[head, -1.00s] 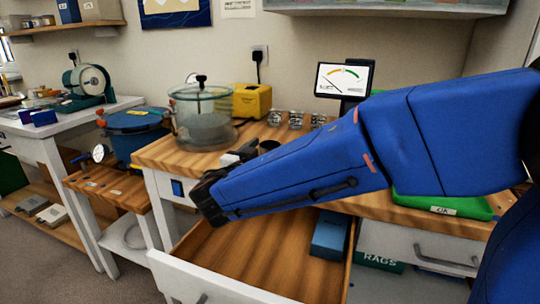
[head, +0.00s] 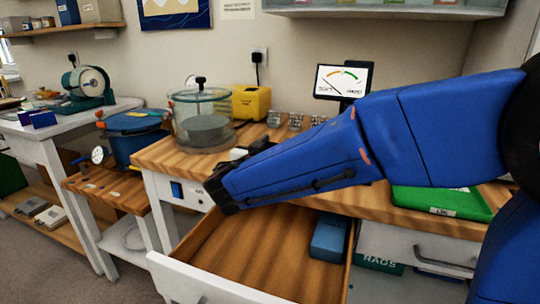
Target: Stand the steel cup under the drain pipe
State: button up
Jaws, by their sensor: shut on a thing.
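My gripper (head: 246,153) shows only in part, as dark pieces beyond my blue forearm, over the wooden bench top. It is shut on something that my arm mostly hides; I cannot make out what. A pale grey patch shows beside the dark pieces. Several small shiny metal-looking vessels (head: 295,121) stand at the back of the bench; I cannot tell whether one is the steel cup. I cannot make out the drain pipe. A blue lidded pot (head: 135,138) with a gauge stands on the lower wooden stand at left.
A clear glass chamber (head: 203,120) stands on the bench left of my gripper. An open drawer (head: 215,287) juts out below my arm, with a blue box (head: 329,237) inside. A yellow box (head: 250,102), a meter screen (head: 343,81) and a green tray (head: 440,202) are also there.

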jog(key=shift+r, duration=0.1)
jog(key=shift+s+r, duration=0.1)
jog(key=shift+r, duration=0.15)
jog(key=v, duration=1.8)
